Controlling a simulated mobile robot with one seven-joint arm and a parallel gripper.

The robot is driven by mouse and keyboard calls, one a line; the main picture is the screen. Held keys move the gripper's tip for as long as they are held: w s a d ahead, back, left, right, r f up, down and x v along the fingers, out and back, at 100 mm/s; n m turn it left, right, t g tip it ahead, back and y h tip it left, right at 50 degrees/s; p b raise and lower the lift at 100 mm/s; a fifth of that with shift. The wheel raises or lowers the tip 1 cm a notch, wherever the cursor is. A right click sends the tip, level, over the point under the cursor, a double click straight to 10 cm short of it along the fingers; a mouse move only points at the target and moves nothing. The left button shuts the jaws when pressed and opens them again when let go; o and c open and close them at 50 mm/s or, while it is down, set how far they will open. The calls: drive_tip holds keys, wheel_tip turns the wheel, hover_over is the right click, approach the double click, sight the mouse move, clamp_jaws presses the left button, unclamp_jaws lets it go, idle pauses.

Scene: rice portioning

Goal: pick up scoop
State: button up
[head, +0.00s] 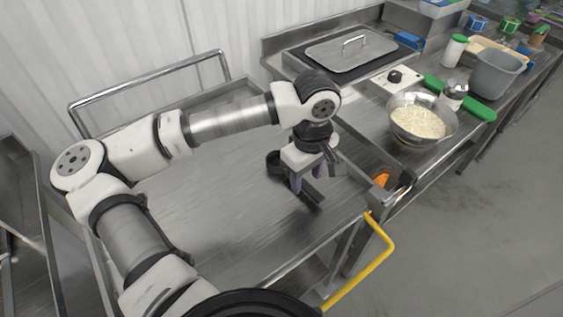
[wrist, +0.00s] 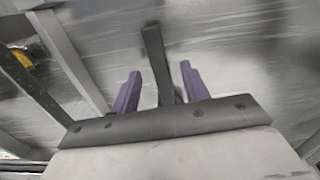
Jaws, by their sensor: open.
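A dark scoop lies on the steel cart top under my gripper (head: 307,178). Its dark handle (head: 310,195) shows below the purple fingers in the head view, and a dark rounded part (head: 273,161) shows to the left of the gripper, partly hidden. In the wrist view the dark handle (wrist: 153,45) stands between the two purple fingers of my gripper (wrist: 160,72). The fingers are open, with a visible gap on each side of the handle. Whether they are level with it in height is hard to tell.
The steel cart (head: 215,210) is otherwise clear. A metal bowl of rice (head: 418,120) stands on the counter at right. A yellow handle (head: 375,265) sticks out at the cart's front.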

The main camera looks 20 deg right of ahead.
drive_tip(key=shift+f, duration=1)
clamp_jaws()
drive_tip(key=shift+r, duration=0.1)
wheel_tip(320, 180, up, 16)
drive_tip(key=shift+p, duration=0.3)
